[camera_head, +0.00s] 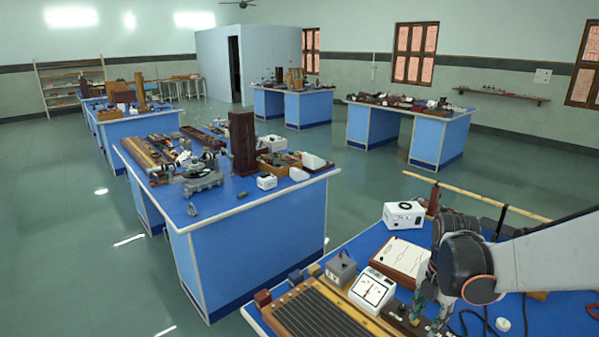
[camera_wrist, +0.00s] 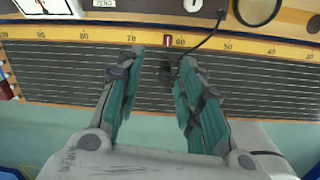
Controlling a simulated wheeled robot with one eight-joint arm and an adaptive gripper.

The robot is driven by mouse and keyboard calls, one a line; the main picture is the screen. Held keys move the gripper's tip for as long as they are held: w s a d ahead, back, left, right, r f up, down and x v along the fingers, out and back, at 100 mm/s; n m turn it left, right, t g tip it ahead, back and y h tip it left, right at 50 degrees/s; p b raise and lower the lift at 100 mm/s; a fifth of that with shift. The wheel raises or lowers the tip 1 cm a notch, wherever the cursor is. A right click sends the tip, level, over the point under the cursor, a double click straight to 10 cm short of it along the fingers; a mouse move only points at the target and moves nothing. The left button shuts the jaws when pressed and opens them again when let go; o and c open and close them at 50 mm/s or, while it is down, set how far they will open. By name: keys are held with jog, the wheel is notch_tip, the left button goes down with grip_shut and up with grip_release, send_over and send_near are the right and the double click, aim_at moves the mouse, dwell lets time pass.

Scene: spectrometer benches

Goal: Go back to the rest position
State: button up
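My gripper (camera_wrist: 164,60) is in the wrist view with its two fingers well apart and nothing gripped between them. It is over the front edge of a long potentiometer board (camera_wrist: 70,75), which has dark wire rows and a yellow scale. A small dark piece (camera_wrist: 168,72) with a black cable shows on the board between the fingertips, beside the right one. I cannot tell whether the right fingertip touches it. In the head view, my gripper (camera_head: 428,302) is low over the near right bench, partly hidden by my own wrist.
The near bench also holds the potentiometer board (camera_head: 318,312), a white dial meter (camera_head: 372,291), a grey box (camera_head: 341,268), a white-topped board (camera_head: 400,258) and a white power unit (camera_head: 403,215). Black cables (camera_head: 480,318) lie at right. Another blue bench (camera_head: 255,245) stands left, with open floor between.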

jog(key=s+a+r+m+t, duration=0.3)
jog(key=a+r+m+t, duration=0.1)
jog(key=a+r+m, duration=0.4)
jog(key=s+a+r+m+t+b, duration=0.1)
jog(key=s+a+m, duration=0.3)
jog(key=s+m, duration=0.6)
jog(key=r+m+t, duration=0.1)
jog(key=m, duration=0.4)
jog(key=shift+a+r, duration=0.4)
